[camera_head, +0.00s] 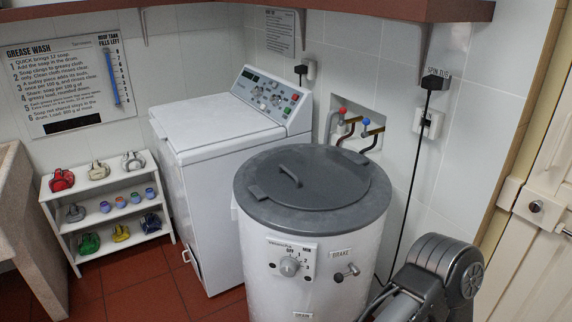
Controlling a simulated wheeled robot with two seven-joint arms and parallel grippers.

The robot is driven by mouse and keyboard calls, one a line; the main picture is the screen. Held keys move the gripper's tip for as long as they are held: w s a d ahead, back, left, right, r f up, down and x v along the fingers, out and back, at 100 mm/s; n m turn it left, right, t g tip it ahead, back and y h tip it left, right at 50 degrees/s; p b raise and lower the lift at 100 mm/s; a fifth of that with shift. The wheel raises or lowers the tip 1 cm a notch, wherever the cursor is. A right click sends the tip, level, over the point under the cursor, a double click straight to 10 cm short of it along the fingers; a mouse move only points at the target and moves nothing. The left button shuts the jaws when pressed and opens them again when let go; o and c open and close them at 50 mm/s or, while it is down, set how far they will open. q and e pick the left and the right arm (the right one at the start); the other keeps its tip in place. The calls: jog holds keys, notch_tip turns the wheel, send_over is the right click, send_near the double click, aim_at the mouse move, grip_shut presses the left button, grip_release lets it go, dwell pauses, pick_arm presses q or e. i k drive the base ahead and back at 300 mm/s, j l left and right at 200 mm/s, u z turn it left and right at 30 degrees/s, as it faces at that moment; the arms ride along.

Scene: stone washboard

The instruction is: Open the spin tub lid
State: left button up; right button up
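The spin tub (330,270) is a white round drum standing right of centre. Its dark grey lid (325,180) lies flat and shut on top, with a raised bar handle (289,175) left of its middle. A dark grey part of my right arm is at the lower right, in front of the tub's right side and apart from the lid. I make out no fingertips of my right gripper. My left gripper is not in view.
A white washing machine (215,130) stands close left of the tub. Taps (345,125) and a black cord (408,190) are behind it. A timer knob (289,266) and brake lever (346,271) are on its front. A wooden shelf (330,8) overhangs the back wall.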

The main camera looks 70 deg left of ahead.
aim_at(313, 178)
jog(key=k+j, duration=0.2)
jog(key=j, duration=0.3)
jog(key=k+j, duration=0.15)
jog(key=j, duration=0.3)
jog(key=k+j, duration=0.2)
jog(key=j, duration=0.3)
jog(key=k+j, duration=0.2)
jog(key=j, duration=0.3)
jog(key=k+j, duration=0.15)
jog(key=j, duration=0.3)
jog(key=k+j, duration=0.2)
jog(key=j, duration=0.3)
jog(key=k+j, duration=0.2)
jog(key=j, duration=0.3)
jog(key=k+j, duration=0.15)
jog(key=j, duration=0.3)
